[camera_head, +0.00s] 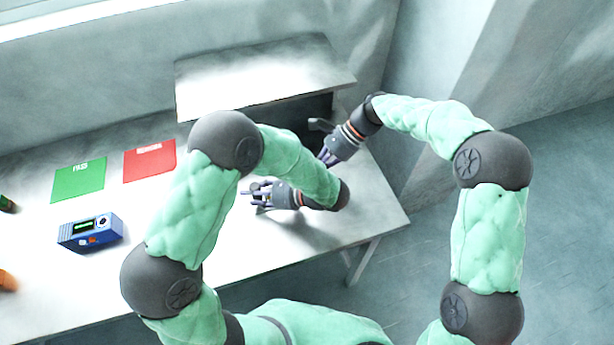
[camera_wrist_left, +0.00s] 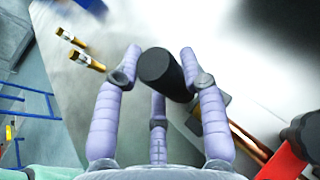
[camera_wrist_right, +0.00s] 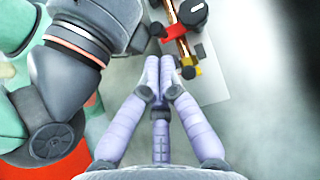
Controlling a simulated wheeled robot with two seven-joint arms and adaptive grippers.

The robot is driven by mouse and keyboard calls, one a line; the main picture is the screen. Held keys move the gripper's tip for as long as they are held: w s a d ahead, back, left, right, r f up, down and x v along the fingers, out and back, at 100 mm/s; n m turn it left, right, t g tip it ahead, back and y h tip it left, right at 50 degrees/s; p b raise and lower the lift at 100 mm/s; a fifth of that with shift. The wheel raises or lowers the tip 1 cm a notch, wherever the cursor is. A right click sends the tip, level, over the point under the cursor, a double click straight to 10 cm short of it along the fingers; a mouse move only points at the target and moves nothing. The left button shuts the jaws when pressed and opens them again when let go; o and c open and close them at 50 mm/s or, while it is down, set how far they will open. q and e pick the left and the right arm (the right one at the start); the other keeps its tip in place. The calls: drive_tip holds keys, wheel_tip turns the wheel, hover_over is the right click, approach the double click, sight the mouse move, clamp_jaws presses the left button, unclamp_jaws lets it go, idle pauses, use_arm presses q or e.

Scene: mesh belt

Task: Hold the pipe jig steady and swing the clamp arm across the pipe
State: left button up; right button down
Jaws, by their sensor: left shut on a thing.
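The pipe jig shows in the right wrist view as a grey plate (camera_wrist_right: 213,75) with a copper pipe (camera_wrist_right: 181,45), a red part (camera_wrist_right: 174,31), a yellow part (camera_wrist_right: 190,72) and a black knob (camera_wrist_right: 193,12). The left wrist view also shows the copper pipe (camera_wrist_left: 240,136) and red part (camera_wrist_left: 284,163). My left gripper (camera_head: 258,194) is shut on a black cylinder (camera_wrist_left: 161,74) beside the pipe. My right gripper (camera_head: 326,157) has its fingertips together, apparently empty, just below the pipe in its wrist view. Which part is the clamp arm is unclear. The head view hides the jig.
A blue device (camera_head: 90,231) stands on the table (camera_head: 150,268), near a green PASS mat (camera_head: 79,181) and a red mat (camera_head: 150,160). A raised shelf (camera_head: 262,80) is at the back. Two small brass pieces (camera_wrist_left: 80,48) lie at upper left in the left wrist view.

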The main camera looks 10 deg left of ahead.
drive_tip(key=v, duration=0.5)
drive_tip(key=shift+w+d+r, duration=0.15)
drive_tip(key=shift+d+r, duration=0.05)
drive_tip(key=shift+d, duration=0.1)
use_arm(q)
drive_tip(key=o, duration=1.4)
drive_tip(key=shift+c, duration=0.2)
